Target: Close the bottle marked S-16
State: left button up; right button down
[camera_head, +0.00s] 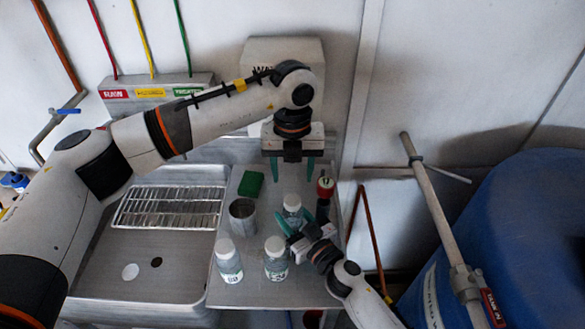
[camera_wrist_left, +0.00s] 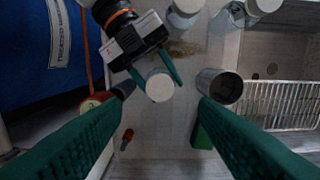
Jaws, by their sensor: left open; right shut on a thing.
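Three clear bottles with white tops stand on the metal counter. My right gripper (camera_head: 299,221) is shut on the rear bottle (camera_head: 292,209), which looks upright; its label cannot be read. In the left wrist view this bottle's white top (camera_wrist_left: 160,86) lies between my right gripper's green fingers. The front left bottle (camera_head: 229,262) and front middle bottle (camera_head: 276,259) stand free, with labels too small to read surely. Which one is S-16, I cannot tell. My left gripper (camera_head: 292,174) is open and empty, pointing down above and behind the held bottle.
A metal cup (camera_head: 242,216) stands left of the held bottle, with a green block (camera_head: 251,183) behind it. A red-topped bottle (camera_head: 325,187) is close on the right.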

aim_at(292, 199)
pick_arm(q)
jog(key=shift+f, duration=4.05)
jog(key=c, duration=1)
jog(key=m, duration=0.3)
jog(key=shift+c, duration=0.2)
jog(key=m, duration=0.4)
jog(key=shift+m, duration=0.3)
jog(key=m, duration=0.7)
jog(key=o, duration=1.1)
jog(key=shift+c, duration=0.2)
